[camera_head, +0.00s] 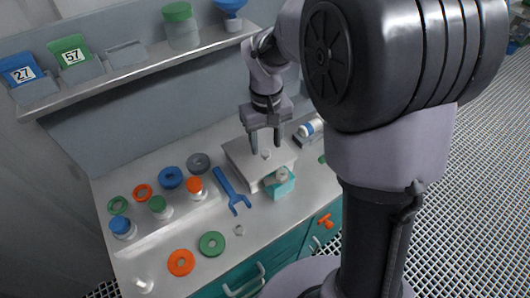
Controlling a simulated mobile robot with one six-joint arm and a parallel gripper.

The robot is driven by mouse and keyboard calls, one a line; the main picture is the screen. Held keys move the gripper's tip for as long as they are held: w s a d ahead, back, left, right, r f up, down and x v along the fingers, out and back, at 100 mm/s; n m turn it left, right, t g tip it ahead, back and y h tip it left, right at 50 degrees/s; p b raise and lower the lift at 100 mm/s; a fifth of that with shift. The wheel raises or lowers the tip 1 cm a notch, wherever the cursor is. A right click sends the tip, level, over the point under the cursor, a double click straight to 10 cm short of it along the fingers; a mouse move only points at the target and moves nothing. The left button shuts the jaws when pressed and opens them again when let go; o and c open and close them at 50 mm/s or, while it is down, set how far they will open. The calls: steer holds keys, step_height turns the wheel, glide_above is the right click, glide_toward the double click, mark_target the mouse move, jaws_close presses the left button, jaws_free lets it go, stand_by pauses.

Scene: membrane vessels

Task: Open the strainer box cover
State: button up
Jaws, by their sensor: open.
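A grey box with a flat light top (240,157), which looks like the strainer box and its cover, sits on the bench towards the back right. A small pale knob (266,154) stands on its top. My gripper (265,147) is open and points down over the top, with one finger on each side of the knob in this view. I cannot tell whether the fingers touch the knob or the cover. The cover lies flat on the box, and the inside is hidden.
A teal open container (281,188) stands against the box's front right. A blue wrench (232,192) lies to its left. Coloured rings and capped jars stand further left. A white-and-blue cylinder (311,128) lies to the right. A shelf (130,72) runs along the back wall.

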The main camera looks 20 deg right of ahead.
step_height(320, 180, down, 3)
steer(key=shift+r+b, duration=0.1)
steer(key=shift+b, duration=0.25)
jaws_close()
stand_by(1.2)
